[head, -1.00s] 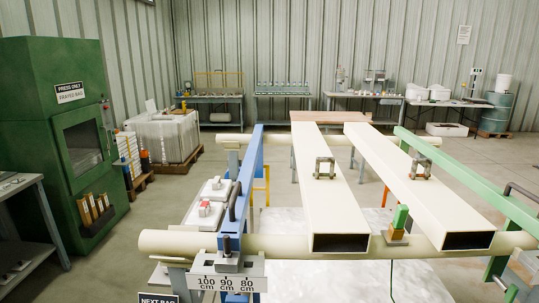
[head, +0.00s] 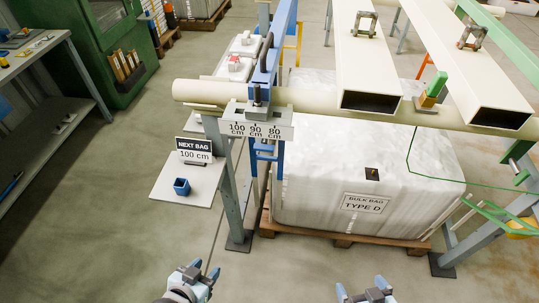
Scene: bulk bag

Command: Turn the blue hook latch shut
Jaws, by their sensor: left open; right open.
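The blue rail (head: 283,32) runs away from me at centre left. A dark upright handle (head: 264,50) and a grey block with a pin (head: 257,96) sit at its near end, above the 100/90/80 cm scale plate (head: 230,124). Blue hook-like metalwork (head: 266,152) hangs below the plate; it is too small to tell how the latch is turned. My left gripper (head: 202,272) is open and empty at the bottom, well below and left of the rail. My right gripper (head: 362,290) is open and empty at the bottom, right of centre, partly cut off by the frame edge.
A white bulk bag (head: 325,190) stands on a wooden pallet (head: 345,238) under cream beams (head: 378,60). A cream crossbar (head: 200,92) spans the front. A small shelf (head: 170,180) holds a blue cup (head: 181,187) and a "NEXT BAG 100 cm" sign (head: 194,151). Floor is clear at lower left.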

